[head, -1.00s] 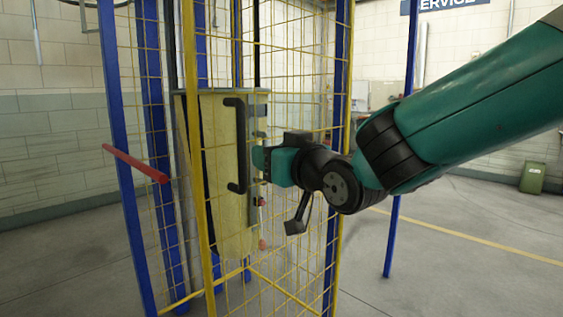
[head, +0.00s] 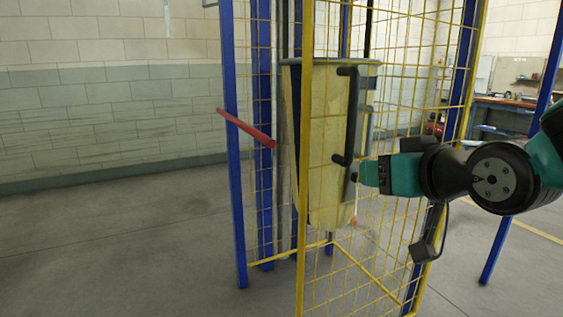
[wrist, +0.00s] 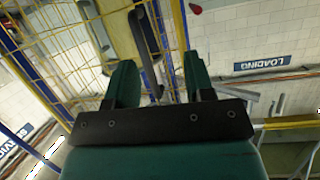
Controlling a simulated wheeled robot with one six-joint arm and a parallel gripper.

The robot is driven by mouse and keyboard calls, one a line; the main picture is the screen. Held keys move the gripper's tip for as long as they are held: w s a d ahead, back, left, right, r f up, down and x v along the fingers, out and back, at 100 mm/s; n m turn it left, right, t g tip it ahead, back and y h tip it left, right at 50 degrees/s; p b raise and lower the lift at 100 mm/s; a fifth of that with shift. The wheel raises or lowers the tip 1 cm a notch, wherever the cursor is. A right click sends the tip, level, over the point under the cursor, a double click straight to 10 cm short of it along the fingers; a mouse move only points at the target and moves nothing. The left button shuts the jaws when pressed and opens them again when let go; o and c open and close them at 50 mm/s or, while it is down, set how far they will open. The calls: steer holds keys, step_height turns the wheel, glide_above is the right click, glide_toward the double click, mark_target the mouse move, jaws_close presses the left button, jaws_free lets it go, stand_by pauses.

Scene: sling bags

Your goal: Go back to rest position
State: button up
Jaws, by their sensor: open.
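My gripper (head: 362,175) is at the right in the head view, pointing left at the yellow mesh door (head: 312,240). Its tip appears beside and just below the lower end of a black handle (head: 353,112). In the wrist view, my gripper (wrist: 160,85) has its two green fingers spread apart. The black handle (wrist: 147,50) shows between them in the picture, and nothing is clamped. I cannot tell how far the handle is from the fingers.
A pale yellow bag-like body (head: 325,185) stands behind the mesh. Blue posts (head: 236,170) and a red bar (head: 245,128) are at the left. Open floor (head: 120,240) lies left of the cage. A workbench (head: 505,115) stands at the back right.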

steer(key=s+a+f+n+g, duration=0.2)
steer(key=s+f+g, duration=0.35)
steer(key=s, duration=0.45)
steer(key=s+a+f+n+g, duration=0.15)
steer(key=s+f+g, duration=0.25)
steer(key=s+g, duration=0.4)
step_height(320, 180, up, 12)
steer(key=s+p, duration=0.2)
steer(key=p, duration=1)
steer(key=shift+d+n, duration=0.25)
steer(key=shift+n, duration=0.1)
